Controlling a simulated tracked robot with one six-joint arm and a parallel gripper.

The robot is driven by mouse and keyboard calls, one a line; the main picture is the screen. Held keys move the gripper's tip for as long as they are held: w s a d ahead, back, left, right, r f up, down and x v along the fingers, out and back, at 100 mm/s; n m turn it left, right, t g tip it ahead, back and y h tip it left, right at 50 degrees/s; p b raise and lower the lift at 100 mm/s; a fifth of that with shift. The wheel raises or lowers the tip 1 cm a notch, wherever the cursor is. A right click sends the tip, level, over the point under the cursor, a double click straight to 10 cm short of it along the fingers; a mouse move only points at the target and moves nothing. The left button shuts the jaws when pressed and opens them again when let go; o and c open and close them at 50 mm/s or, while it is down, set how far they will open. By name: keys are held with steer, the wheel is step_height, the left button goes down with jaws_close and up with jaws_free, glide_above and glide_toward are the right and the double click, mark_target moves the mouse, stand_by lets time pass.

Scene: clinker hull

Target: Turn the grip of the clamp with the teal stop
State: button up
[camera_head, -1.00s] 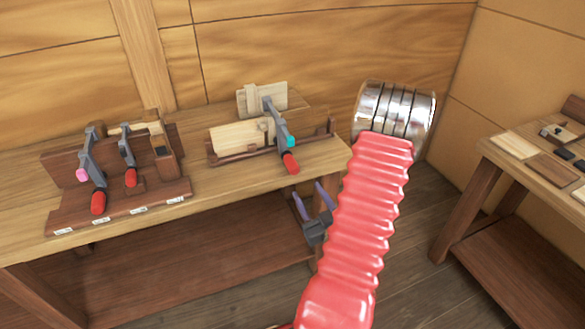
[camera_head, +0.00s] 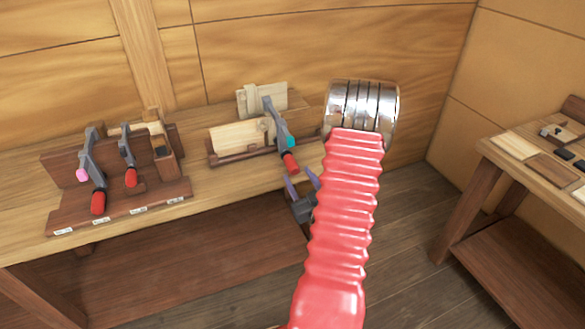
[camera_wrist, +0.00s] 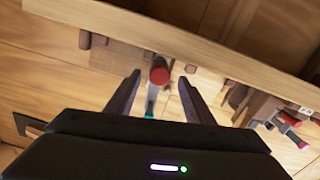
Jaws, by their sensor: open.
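The clamp with the teal stop (camera_head: 276,125) stands on the bench, across a light wooden board in a holder. It has a grey bar, a teal stop (camera_head: 290,141) and a red grip (camera_head: 290,163) at its lower end. In the wrist view the red grip (camera_wrist: 159,72) points toward the camera, between and beyond my fingertips, with the teal stop (camera_wrist: 150,104) close by. My gripper (camera_wrist: 160,84) is open, with dark purplish fingers on either side of the grip. I cannot tell whether they touch it. In the head view my gripper (camera_head: 302,188) is partly hidden by my red arm.
A wooden rack (camera_head: 120,208) at the left of the bench holds other clamps, one with a pink stop (camera_head: 82,175) and red grip. A second table (camera_head: 485,150) with small items stands at right. The bench's front edge (camera_wrist: 200,52) crosses the wrist view.

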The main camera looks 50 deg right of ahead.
mark_target(295, 172)
steer(key=x, duration=0.5)
steer(key=shift+w+d, duration=0.15)
steer(key=shift+w, duration=0.25)
steer(key=shift+c, duration=0.6)
steer(key=c, duration=0.9)
